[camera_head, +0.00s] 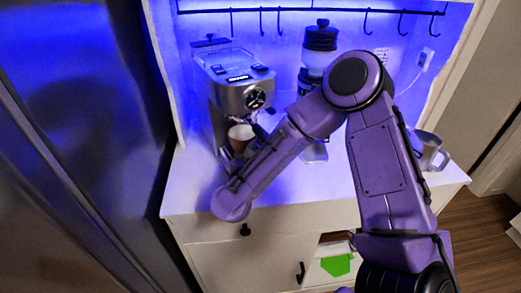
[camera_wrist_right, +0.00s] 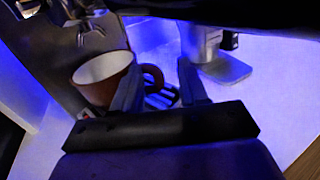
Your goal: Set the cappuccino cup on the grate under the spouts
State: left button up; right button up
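The cappuccino cup (camera_head: 238,133), reddish-brown with a white inside, is upright at the front of the espresso machine (camera_head: 238,82), below its spouts. In the right wrist view the cup (camera_wrist_right: 103,82) is left of my fingers, with its handle pointing right. The spouts (camera_wrist_right: 88,30) show above it. The slatted grate (camera_wrist_right: 162,99) is partly visible; the cup's base is hidden, so its contact with the grate cannot be told. My right gripper (camera_wrist_right: 160,85) is open, its fingers spread near the handle. In the head view my right forearm hides part of this area. My left gripper is out of view.
A grinder (camera_head: 320,45) stands behind my right arm; its base (camera_wrist_right: 225,68) shows in the wrist view. A metal pitcher (camera_head: 430,150) is at the counter's right. Hooks hang from a rail above. The front of the white counter (camera_head: 300,190) is clear.

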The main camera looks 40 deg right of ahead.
jog(key=b+v, duration=0.4)
jog(key=v, duration=0.6)
jog(key=shift+s+a, duration=0.2)
